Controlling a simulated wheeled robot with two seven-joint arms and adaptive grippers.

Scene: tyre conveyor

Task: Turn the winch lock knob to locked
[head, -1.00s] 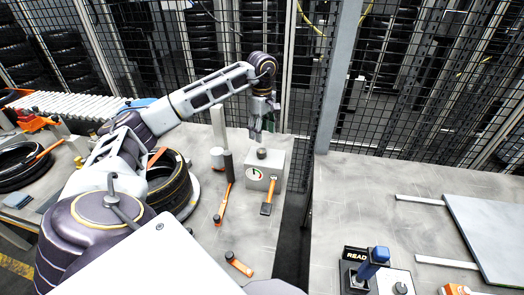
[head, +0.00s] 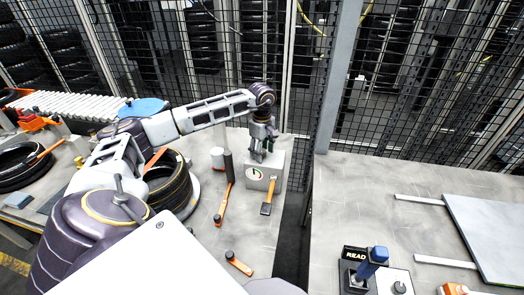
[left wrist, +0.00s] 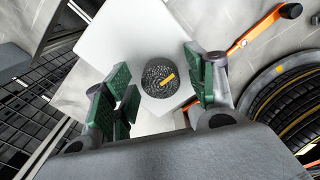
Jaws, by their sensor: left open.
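The winch lock knob is a dark round textured knob (left wrist: 160,78) with a yellow pointer mark, seen in the left wrist view on top of a pale box (left wrist: 125,35). In the head view the box (head: 272,181) stands on the grey bench with a round dial (head: 254,174) on its front. My left gripper (head: 262,154) is over the box top, pointing down, and hides the knob in the head view. In the left wrist view its green-padded fingers (left wrist: 158,92) are open, on either side of the knob, with gaps visible. My right gripper is not in view.
An orange-handled tool (head: 268,196) leans at the box's front. Another orange tool (head: 222,203) and a dark cylinder (head: 228,166) are left of it. A tyre (head: 170,187) lies further left. A wire fence is behind; a gap separates the right bench (head: 400,225).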

